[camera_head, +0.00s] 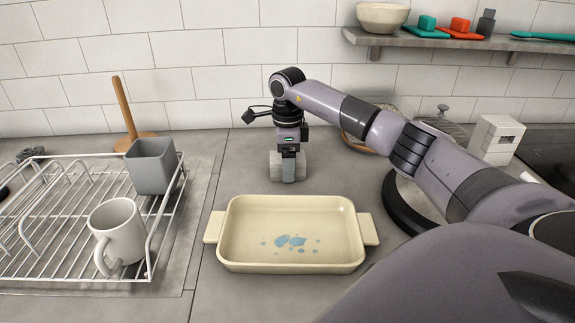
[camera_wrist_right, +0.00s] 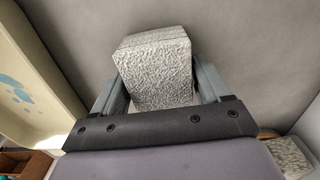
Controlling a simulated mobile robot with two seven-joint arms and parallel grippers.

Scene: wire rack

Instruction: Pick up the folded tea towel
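The folded tea towel (camera_head: 275,166) is a small pale grey, textured block standing at the counter behind the baking dish. It also shows in the right wrist view (camera_wrist_right: 155,70), with its layered folds at the top. My right gripper (camera_head: 288,176) points down over it, with one finger in front of the towel in the head view. In the right wrist view the two fingers (camera_wrist_right: 160,90) lie along both sides of the towel, very close to it. Whether they press on it is unclear, and I cannot tell whether it touches the counter. My left gripper is not in view.
A cream baking dish (camera_head: 290,199) with blue patches inside stands in front of the towel. A wire rack (camera_head: 60,272) with a mug (camera_head: 118,233) and a grey cup (camera_head: 151,167) is at left. A wooden stand (camera_head: 126,108) and a shelf (camera_head: 450,43) are behind.

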